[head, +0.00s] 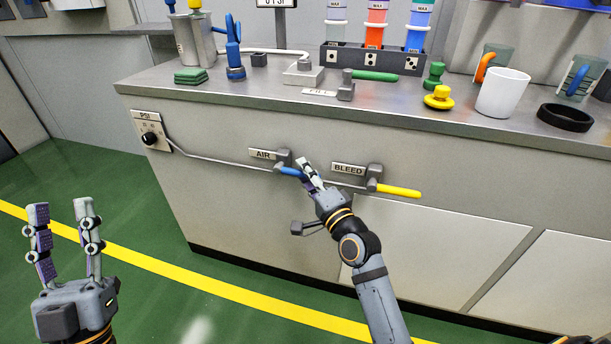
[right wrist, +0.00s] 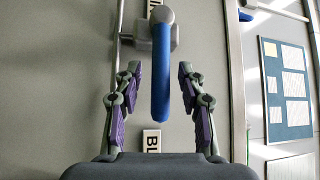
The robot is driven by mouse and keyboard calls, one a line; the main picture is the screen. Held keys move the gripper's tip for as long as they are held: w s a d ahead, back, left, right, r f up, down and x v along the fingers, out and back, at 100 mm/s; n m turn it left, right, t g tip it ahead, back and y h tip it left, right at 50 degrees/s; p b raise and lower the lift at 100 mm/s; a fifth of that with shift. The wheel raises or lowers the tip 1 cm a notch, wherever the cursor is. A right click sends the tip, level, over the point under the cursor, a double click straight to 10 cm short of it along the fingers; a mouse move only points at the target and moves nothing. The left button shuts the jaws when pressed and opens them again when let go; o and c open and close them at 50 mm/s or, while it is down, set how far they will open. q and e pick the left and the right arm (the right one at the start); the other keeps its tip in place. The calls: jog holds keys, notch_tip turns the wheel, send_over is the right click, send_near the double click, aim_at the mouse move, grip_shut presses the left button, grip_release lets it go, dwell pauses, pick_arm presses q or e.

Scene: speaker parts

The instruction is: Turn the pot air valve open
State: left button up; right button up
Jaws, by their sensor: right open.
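The AIR valve (head: 284,160) is on the cabinet front, with a blue lever (head: 289,171) pointing right, roughly along the pipe. In the right wrist view the blue lever (right wrist: 161,75) hangs from its grey hub between my right gripper's fingers, with a gap on each side. My right gripper (head: 310,172) is open at the lever, hiding its free end in the head view. My left gripper (head: 62,208) is open and empty at the lower left, away from the cabinet.
The BLEED valve with a yellow lever (head: 399,190) is just right of my right gripper. A PSI gauge box (head: 150,133) is at the left.

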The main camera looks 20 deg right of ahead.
grip_shut()
dwell(0.5)
